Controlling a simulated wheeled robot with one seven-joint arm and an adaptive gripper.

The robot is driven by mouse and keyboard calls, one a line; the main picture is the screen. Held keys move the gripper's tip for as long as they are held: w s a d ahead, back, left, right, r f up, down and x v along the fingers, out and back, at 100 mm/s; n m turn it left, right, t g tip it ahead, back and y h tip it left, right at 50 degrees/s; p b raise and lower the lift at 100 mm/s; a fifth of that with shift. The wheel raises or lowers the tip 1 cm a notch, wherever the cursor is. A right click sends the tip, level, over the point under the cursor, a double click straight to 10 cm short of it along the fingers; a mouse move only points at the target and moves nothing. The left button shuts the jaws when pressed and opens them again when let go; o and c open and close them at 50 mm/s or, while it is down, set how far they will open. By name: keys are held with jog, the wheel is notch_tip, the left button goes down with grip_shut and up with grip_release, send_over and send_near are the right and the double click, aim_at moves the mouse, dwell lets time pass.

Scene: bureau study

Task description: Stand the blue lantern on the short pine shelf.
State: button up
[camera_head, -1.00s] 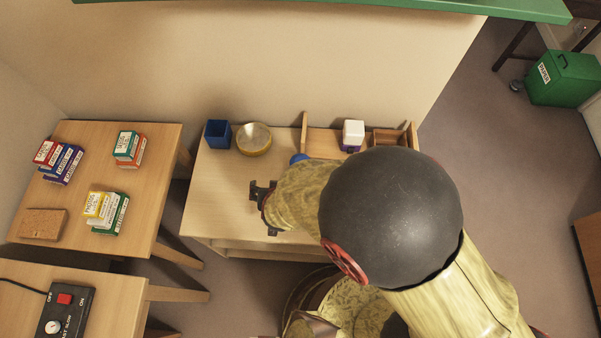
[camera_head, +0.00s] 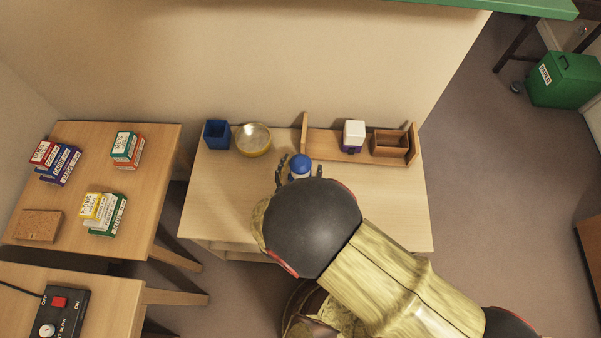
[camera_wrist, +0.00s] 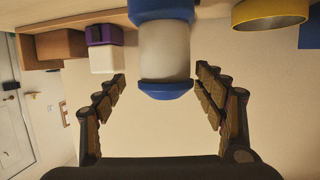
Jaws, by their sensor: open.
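The blue lantern (camera_head: 300,162) stands on the pale wooden table in front of the shelf's left end. In the wrist view, which is upside down, the lantern (camera_wrist: 165,50) has blue ends and a whitish middle, and looks upright. My gripper (camera_head: 300,172) is open, with one finger on each side of the lantern. In the wrist view my gripper's fingers (camera_wrist: 160,80) show clear gaps to it on both sides. The short pine shelf (camera_head: 324,143) lies along the table's back right, with upright end boards.
On the shelf are a white-and-purple item (camera_head: 353,136) and an open wooden box (camera_head: 391,145); bare board shows left of them. A yellow-rimmed bowl (camera_head: 254,140) and a blue square cup (camera_head: 217,135) stand at the back left. The table (camera_head: 222,195) is clear at front left.

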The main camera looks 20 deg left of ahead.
aim_at(304, 155)
jog(key=x, duration=0.1)
jog(key=b+x, duration=0.1)
jog(key=x, duration=0.1)
jog(key=b+x, duration=0.1)
jog(key=shift+w+a+f, duration=0.15)
jog(key=shift+a+f, duration=0.15)
jog(key=shift+w+a+b, duration=0.15)
jog(key=shift+w+b, duration=0.15)
jog(key=shift+w, duration=0.3)
jog(key=shift+c, duration=1.4)
jog(key=c, duration=1.5)
grip_shut()
